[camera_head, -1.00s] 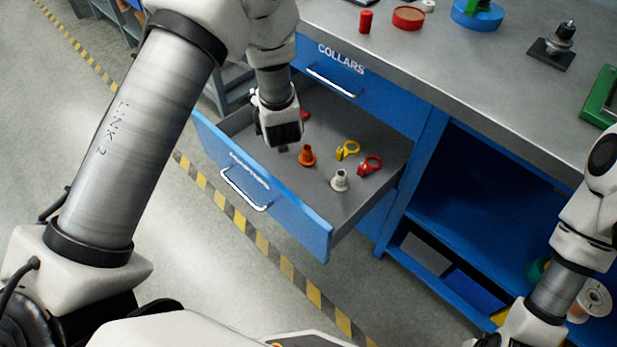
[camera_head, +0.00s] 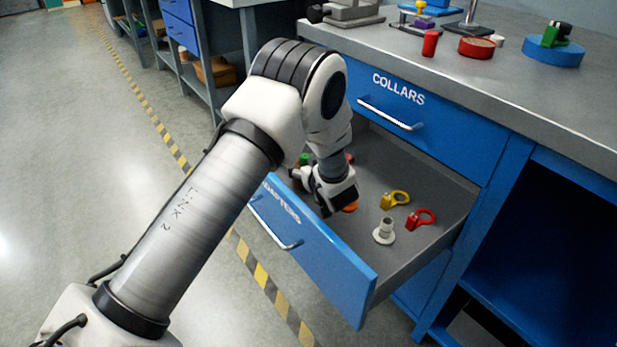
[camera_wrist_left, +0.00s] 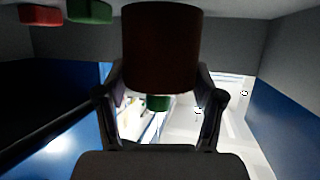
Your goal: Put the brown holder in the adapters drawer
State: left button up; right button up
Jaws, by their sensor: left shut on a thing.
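My left gripper (camera_head: 335,197) is down inside the open adapters drawer (camera_head: 318,262). In the left wrist view it is shut on the brown holder (camera_wrist_left: 160,48), a dark brown cylinder between the two fingers. In the head view the gripper hides the holder, and I cannot tell whether it touches the drawer floor. The drawer's label is partly covered by my left arm. My right gripper is not in view.
An orange part (camera_head: 350,207) shows partly behind the gripper. A yellow ringed part (camera_head: 394,200), a red ringed part (camera_head: 421,218) and a pale flanged part (camera_head: 384,232) lie to its right. The shut collars drawer (camera_head: 440,110) is above.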

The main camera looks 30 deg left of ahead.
pick_arm(q)
jog(key=shift+f, duration=0.75)
jog(key=shift+r, duration=0.1)
jog(key=o, duration=1.3)
jog(key=shift+f, duration=0.2)
jog(key=shift+r, duration=0.1)
jog(key=shift+s+d+r, duration=0.1)
jog(key=shift+d+r, duration=0.1)
jog(key=p+v, duration=0.3)
jog(key=v, duration=0.8)
jog(key=shift+s+d+r, duration=0.1)
jog(key=shift+s+r, duration=0.05)
jog(key=shift+s, duration=0.05)
